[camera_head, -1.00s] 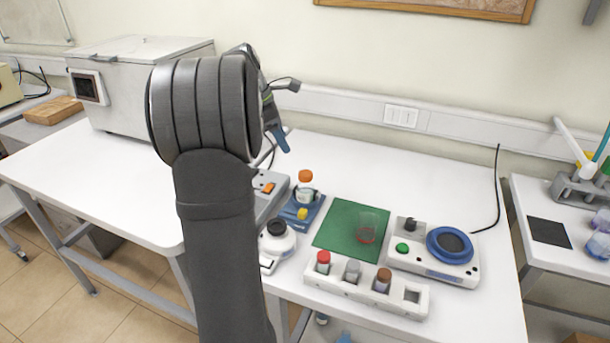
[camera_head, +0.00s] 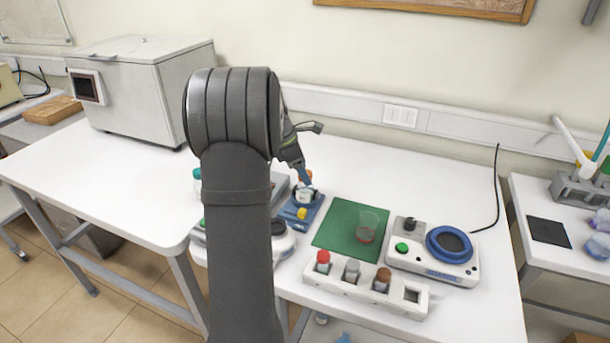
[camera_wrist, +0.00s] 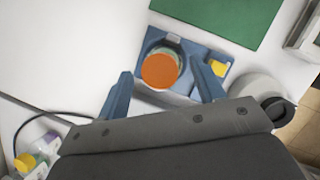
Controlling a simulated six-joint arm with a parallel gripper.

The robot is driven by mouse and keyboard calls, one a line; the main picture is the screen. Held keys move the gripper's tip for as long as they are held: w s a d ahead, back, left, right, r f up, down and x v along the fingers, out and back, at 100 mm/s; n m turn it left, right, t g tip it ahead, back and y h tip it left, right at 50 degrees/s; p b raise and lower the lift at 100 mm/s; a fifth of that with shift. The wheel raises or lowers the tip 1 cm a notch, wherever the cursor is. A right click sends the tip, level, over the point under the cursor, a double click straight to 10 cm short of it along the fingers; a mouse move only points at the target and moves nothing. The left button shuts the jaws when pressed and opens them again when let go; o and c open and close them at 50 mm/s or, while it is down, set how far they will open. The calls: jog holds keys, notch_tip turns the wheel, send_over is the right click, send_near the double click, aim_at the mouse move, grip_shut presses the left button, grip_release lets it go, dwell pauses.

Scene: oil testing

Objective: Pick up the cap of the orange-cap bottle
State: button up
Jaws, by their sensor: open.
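The orange cap (camera_wrist: 160,71) sits on its bottle, which stands in a round holder on a blue stand (camera_wrist: 196,54). In the wrist view the cap appears between the two blue fingers of my gripper (camera_wrist: 165,91), with a gap on each side. The fingers are open and empty. In the head view my gripper (camera_head: 303,178) is at the bottle, and a finger covers much of the orange cap (camera_head: 309,174). The bottle's body (camera_head: 304,194) shows below it on the blue stand (camera_head: 313,212).
A green mat (camera_head: 340,222) with a clear beaker (camera_head: 367,226) lies to the right. A white rack (camera_head: 335,281) with capped bottles stands in front. A device with a blue ring (camera_head: 450,263) is at the right. A yellow piece (camera_wrist: 218,68) is on the blue stand.

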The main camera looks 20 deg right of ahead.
jog(key=c, duration=1)
jog(key=shift+c, duration=0.2)
